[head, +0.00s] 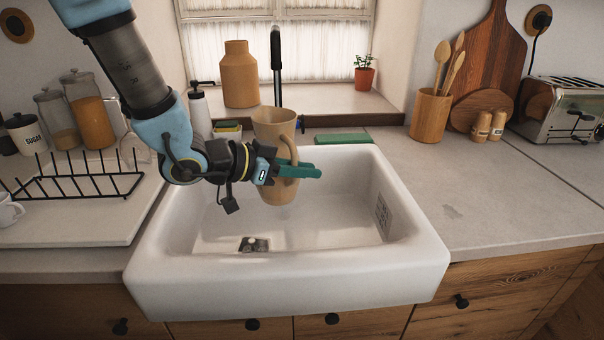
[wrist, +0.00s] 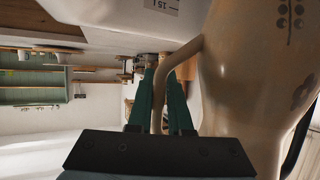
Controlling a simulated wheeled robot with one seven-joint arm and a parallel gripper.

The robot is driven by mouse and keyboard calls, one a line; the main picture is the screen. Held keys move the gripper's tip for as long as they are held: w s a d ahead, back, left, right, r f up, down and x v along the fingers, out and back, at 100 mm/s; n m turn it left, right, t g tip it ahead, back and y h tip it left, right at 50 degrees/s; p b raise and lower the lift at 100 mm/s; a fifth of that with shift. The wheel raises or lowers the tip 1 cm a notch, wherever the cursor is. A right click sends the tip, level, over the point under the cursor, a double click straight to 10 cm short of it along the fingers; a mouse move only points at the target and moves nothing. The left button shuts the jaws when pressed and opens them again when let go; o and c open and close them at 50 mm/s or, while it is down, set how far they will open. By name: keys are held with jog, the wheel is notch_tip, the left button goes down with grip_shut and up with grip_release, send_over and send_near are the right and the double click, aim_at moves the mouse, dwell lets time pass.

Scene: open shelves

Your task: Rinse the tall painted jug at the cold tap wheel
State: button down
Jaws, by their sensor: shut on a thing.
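The tall tan jug (head: 273,128) is upright above the white sink (head: 290,297), in front of the dark faucet (head: 276,62). My gripper (head: 300,171) is shut on the jug's handle, with its green fingers on either side of it. In the wrist view the jug (wrist: 235,70) fills the right side and shows painted dark dots and a flower. Its handle passes between the green fingers (wrist: 168,105). The faucet's lower part is hidden behind the jug.
A black dish rack (head: 80,185) stands left of the sink, with a white mug (head: 9,211) at the edge. A soap bottle (head: 199,110), sponges (head: 228,130) and a green cloth (head: 343,137) lie behind the sink. The right counter beside the sink is clear.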

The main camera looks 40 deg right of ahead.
jog(key=w+d+f, duration=0.1)
jog(key=w+d, duration=0.4)
jog(key=d, duration=0.2)
jog(key=shift+d+f+p, duration=0.2)
jog(key=shift+f+p, duration=0.1)
jog(key=shift+p, duration=0.1)
jog(key=shift+w, duration=0.1)
dwell(0.3)
jog(key=shift+d, duration=0.1)
dwell(0.3)
jog(key=shift+s+d, duration=0.25)
jog(key=shift+s, duration=0.3)
jog(key=s+a+b, duration=0.2)
jog(key=s+a, duration=0.2)
jog(key=a, duration=0.2)
jog(key=shift+s+a, duration=0.25)
dwell(0.5)
dwell(1.2)
